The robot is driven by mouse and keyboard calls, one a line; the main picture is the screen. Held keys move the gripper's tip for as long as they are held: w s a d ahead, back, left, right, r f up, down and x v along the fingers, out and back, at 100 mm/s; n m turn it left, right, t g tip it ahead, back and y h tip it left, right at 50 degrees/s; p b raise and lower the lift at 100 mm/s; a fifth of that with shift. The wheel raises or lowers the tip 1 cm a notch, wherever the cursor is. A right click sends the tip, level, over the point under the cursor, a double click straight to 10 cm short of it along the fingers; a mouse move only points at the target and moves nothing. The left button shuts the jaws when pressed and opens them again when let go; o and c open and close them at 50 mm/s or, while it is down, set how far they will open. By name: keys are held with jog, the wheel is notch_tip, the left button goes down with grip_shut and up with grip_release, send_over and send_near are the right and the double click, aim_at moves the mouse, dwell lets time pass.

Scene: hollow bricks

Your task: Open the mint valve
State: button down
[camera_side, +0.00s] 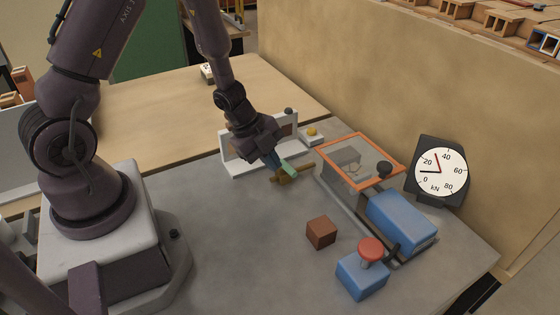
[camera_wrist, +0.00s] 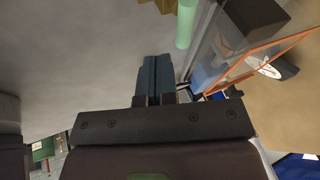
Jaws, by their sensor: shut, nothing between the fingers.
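The mint valve handle (camera_side: 288,168) sits on a brass valve body (camera_side: 284,180) on the grey bench, in front of the white upright panel. In the side view the handle seems to lie across the line of the brass pipe. In the wrist view the mint handle (camera_wrist: 186,22) shows at the top edge, with a bit of the brass body (camera_wrist: 166,5) beside it. My gripper (camera_side: 273,160) is shut and empty, just left of the handle; contact cannot be told from the side. In the wrist view my gripper (camera_wrist: 156,60) has its fingers together, apart from the handle.
An orange-framed clear guard (camera_side: 362,160) stands right of the valve, with a blue box (camera_side: 402,220) and a dial gauge (camera_side: 440,171) beyond. A brown brick (camera_side: 321,232) and a red button on a blue box (camera_side: 362,277) stand nearer. The bench front is clear.

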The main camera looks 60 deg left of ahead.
aim_at(288, 170)
jog(key=shift+w+a+f, duration=0.1)
jog(key=shift+w+f, duration=0.3)
jog(key=shift+w, duration=0.2)
jog(key=shift+w+f, duration=0.35)
jog(key=shift+w, duration=0.2)
